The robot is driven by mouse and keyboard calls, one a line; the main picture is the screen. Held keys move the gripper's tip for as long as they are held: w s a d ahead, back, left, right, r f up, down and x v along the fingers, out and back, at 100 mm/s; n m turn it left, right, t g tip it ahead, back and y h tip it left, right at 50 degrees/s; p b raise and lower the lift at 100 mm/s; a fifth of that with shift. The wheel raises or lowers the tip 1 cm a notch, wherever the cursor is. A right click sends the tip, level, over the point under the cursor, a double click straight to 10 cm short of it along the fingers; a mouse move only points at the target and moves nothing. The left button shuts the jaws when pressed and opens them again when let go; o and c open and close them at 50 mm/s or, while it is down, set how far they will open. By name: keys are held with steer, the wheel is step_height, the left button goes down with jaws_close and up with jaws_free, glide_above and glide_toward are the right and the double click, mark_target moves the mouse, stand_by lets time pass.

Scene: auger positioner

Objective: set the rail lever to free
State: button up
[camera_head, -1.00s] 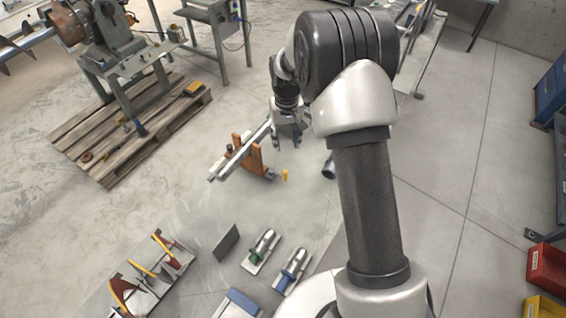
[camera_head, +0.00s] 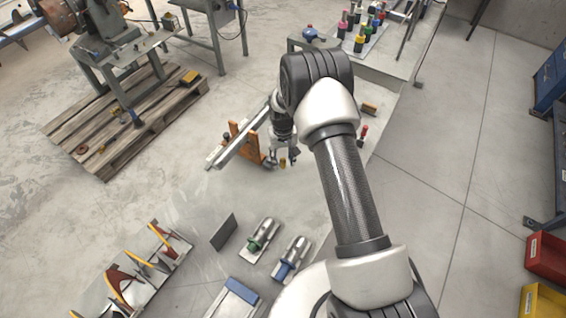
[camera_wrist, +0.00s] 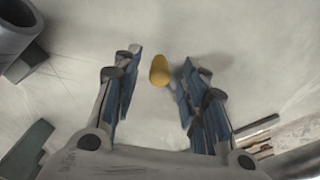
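The lever's yellow knob (camera_wrist: 159,71) lies between and just beyond my fingertips in the wrist view; its arm is hidden. In the head view the yellow knob (camera_head: 283,163) shows at my gripper (camera_head: 282,158), beside the rail's orange bracket (camera_head: 250,146). The grey rail (camera_head: 234,148) runs diagonally through that bracket. In the wrist view my gripper (camera_wrist: 158,85) is open, with a finger on either side of the knob and a visible gap on both sides. I cannot tell the lever's setting.
A grey bench (camera_head: 375,67) with several coloured bottles stands behind my arm. A dark plate (camera_head: 223,231) and two tools with green (camera_head: 259,237) and blue (camera_head: 289,259) parts lie nearer. In the wrist view a dark cylinder (camera_wrist: 14,35) is at upper left.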

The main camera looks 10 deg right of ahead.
steer(key=shift+f, duration=1.15)
steer(key=shift+c, duration=0.5)
jaws_close()
